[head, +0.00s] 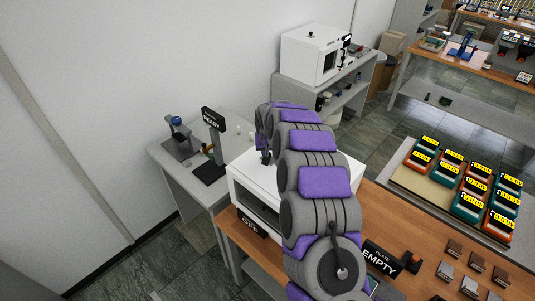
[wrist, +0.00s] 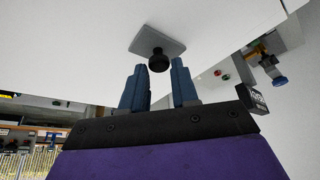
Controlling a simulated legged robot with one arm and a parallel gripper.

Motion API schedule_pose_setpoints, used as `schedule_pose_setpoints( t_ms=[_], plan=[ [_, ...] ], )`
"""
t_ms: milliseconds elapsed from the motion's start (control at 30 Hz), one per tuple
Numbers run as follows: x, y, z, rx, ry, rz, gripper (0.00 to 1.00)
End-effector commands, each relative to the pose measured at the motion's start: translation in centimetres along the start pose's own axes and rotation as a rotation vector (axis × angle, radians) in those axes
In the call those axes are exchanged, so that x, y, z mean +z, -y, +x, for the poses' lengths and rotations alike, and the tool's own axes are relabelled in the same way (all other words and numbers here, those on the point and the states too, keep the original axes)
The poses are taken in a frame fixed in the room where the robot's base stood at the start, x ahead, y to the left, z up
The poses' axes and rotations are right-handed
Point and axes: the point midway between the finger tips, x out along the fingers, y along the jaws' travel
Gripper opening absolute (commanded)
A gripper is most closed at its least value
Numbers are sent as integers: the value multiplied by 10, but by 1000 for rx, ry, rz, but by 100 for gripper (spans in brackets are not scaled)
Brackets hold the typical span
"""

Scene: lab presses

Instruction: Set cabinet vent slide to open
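A black knob (wrist: 158,60) on a small grey plate (wrist: 158,42) sits on the white cabinet surface (wrist: 90,40) in the wrist view; this looks like the vent slide. My gripper (wrist: 160,72) has two blue fingers spread apart with nothing between them. The knob is just beyond the fingertips, roughly centred between them; I cannot tell whether they touch. In the head view, my arm reaches over the white cabinet (head: 240,178), hiding much of it and its knob. I cannot read the slide's position.
An "OFF" sign (head: 251,224) stands in front of the cabinet. A "PLATE EMPTY" sign (head: 380,262) stands on the wooden bench (head: 420,245). Another white cabinet (head: 312,55) stands behind.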

Motion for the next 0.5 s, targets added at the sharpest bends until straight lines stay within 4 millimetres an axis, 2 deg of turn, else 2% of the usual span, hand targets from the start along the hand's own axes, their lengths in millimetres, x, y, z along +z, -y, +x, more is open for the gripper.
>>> schedule_pose_setpoints(
  t_ms=[33, 200, 500],
  plan=[
    [1, -1, 1, 0, 3, 1, 34],
    [4, 0, 0, 1, 6, 1, 50],
    [5, 0, -2, 2, 9, 1, 50]
  ],
)
